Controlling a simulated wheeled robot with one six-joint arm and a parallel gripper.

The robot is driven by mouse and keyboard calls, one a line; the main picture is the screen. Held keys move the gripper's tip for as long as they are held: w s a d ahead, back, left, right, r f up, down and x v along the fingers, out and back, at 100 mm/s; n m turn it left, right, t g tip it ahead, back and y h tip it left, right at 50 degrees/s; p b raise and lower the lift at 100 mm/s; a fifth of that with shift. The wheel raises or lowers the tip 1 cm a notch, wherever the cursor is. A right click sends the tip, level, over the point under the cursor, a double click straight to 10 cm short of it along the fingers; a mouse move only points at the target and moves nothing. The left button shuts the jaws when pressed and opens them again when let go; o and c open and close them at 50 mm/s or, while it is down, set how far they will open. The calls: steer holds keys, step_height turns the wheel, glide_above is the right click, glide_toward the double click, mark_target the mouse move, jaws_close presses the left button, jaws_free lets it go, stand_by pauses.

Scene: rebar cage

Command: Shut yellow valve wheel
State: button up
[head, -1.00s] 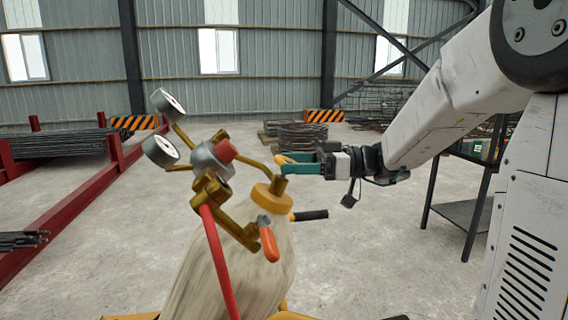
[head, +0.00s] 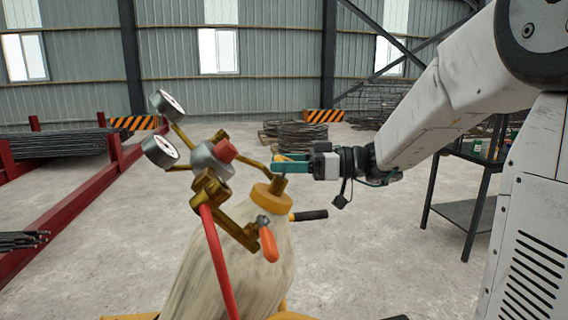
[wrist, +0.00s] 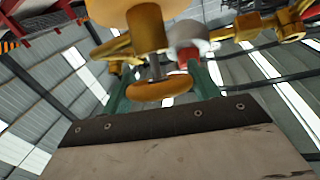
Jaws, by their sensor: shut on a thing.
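The yellow valve wheel (wrist: 162,90) is a rounded orange-yellow disc on a short metal stem in the wrist view. It sits between the two green fingers of my gripper (wrist: 163,78). In the head view my gripper (head: 280,165) reaches in from the right at the top of the cylinder, shut on the wheel. Only a small yellow part of the wheel (head: 292,157) shows there; the fingers hide the rest. The pale, worn cylinder (head: 235,265) stands tilted in the picture, with a yellow collar (head: 272,195) below the wheel.
A brass regulator (head: 212,190) with two gauges (head: 160,151) stands left of my gripper. A red hose (head: 222,265), an orange lever (head: 268,243) and a black handle (head: 310,215) are close below. A dark shelf (head: 468,215) stands right; open concrete floor lies between.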

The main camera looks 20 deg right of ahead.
steer(key=shift+m+t, duration=0.3)
steer(key=m+t+h, duration=0.2)
steer(key=m+h, duration=0.1)
steer(key=m+t+h, duration=0.2)
steer(key=m+t, duration=0.1)
steer(key=m, duration=0.1)
steer(key=shift+w+h, duration=0.1)
steer(key=shift+h, duration=0.3)
steer(key=m+h, duration=0.3)
steer(key=m+t+h, duration=0.1)
steer(key=m+h, duration=0.3)
steer(key=shift+w+d+t+h, duration=0.15)
steer(key=shift+t+h, duration=0.15)
steer(key=shift+m+h, duration=1)
steer(key=m+g+h, duration=0.1)
steer(key=m+h, duration=0.1)
steer(key=m+g+h, duration=0.1)
steer(key=m+h, duration=0.1)
steer(key=shift+d+f+g, duration=0.1)
steer(key=shift+d+g, duration=0.05)
steer(key=shift+g, duration=0.15)
steer(key=m+g+h, duration=0.3)
steer(key=m+g, duration=0.1)
steer(key=m, duration=0.1)
steer(key=shift+d+g+h, duration=0.2)
steer(key=shift+g+h, duration=0.1)
steer(key=shift+h, duration=0.1)
steer(key=o, duration=1)
steer(key=shift+f, duration=0.1)
steer(key=shift+c, duration=0.2)
